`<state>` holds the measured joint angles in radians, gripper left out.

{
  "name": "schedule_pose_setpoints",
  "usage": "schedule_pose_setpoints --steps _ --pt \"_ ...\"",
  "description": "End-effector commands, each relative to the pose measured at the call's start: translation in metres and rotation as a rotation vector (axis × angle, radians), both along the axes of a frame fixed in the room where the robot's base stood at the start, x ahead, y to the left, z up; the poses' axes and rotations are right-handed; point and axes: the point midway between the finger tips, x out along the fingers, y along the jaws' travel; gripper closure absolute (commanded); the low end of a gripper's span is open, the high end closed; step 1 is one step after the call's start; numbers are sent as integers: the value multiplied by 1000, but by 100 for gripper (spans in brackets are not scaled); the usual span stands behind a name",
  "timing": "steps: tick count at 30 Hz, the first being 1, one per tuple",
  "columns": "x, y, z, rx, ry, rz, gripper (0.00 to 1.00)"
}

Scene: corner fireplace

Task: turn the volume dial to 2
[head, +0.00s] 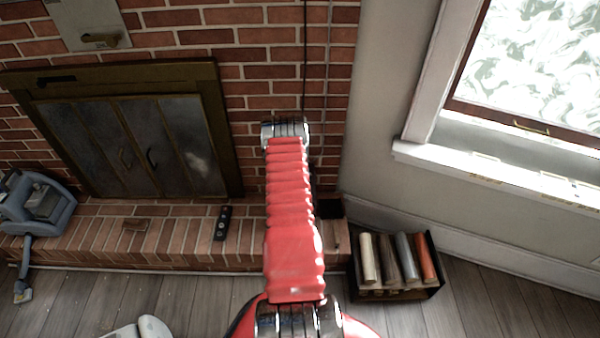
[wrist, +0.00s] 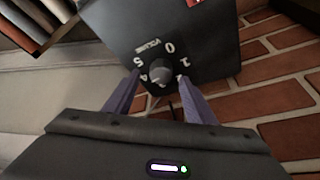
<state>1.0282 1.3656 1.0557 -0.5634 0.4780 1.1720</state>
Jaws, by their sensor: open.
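The volume dial (wrist: 159,71) is a dark round knob with a grey middle on the face of a black box (wrist: 205,32). The word VOLUME and white numerals are printed around it; 5, 0 and 4 can be read, and the lower ones are partly hidden. I cannot tell which number the dial points to. My gripper (wrist: 158,78) is open, with one purple finger on each side of the dial; whether they touch it is unclear. In the head view my red arm hides the gripper and the dial.
The box stands by red bricks (wrist: 284,98). In the head view a fireplace (head: 140,140) is at left, with a black remote (head: 222,223) on its brick ledge. A dark crate (head: 408,293) of rolls stands right of my arm, below a window (head: 530,60).

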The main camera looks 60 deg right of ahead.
Motion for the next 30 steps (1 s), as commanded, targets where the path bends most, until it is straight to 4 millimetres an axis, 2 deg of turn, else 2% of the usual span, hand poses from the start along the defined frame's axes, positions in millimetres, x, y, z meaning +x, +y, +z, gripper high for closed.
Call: schedule_pose_setpoints --steps 6,20,30 --pt "-1 -7 -18 1 -1 -1 50" --pt "-1 -10 -24 0 -1 0 50" --pt "-1 -10 -23 0 -1 0 73"
